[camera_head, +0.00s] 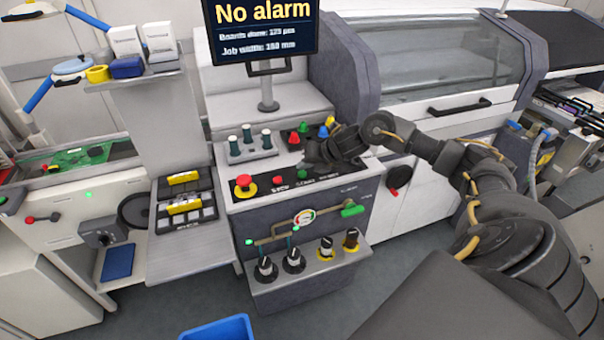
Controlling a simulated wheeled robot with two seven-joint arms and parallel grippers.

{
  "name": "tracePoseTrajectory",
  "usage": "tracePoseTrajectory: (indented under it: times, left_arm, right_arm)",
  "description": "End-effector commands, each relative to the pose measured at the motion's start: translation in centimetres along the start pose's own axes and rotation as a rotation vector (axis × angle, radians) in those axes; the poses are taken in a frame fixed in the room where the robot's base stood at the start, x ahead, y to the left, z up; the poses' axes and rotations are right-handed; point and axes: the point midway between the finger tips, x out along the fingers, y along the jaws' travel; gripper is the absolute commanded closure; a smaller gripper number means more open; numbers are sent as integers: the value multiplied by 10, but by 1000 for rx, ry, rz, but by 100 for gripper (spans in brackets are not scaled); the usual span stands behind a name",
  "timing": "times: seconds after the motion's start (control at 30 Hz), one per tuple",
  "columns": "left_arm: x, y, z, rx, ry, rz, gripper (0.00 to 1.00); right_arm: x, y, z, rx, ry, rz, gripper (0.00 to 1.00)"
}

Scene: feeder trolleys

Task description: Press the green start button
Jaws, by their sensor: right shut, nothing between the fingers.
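The green button (303,174) sits on the sloped panel of the grey console (310,205), to the right of a small red button (278,180). My right gripper (308,164) is over the panel, just behind and above the green button in the camera_head view. It is shut and empty. Whether its fingertips touch the panel or the button cannot be told. Part of the panel to the right of the green button is hidden by the gripper. My left gripper is out of view.
A red emergency stop (244,182) on a yellow base is at the panel's left. Coloured knobs (304,128) stand close behind my right gripper. A monitor (262,28) reads "No alarm". A green-handled lever (352,210) and black-topped fittings (294,260) are below. A blue bin (218,328) is in front.

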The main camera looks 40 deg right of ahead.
Motion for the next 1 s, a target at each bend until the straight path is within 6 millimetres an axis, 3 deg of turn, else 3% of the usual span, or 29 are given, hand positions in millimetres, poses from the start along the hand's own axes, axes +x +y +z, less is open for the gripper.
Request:
tracePoseTrajectory:
  times: [1.0]
  left_arm:
    - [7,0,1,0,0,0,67]
  right_arm:
    - [6,-4,-4,0,0,0,100]
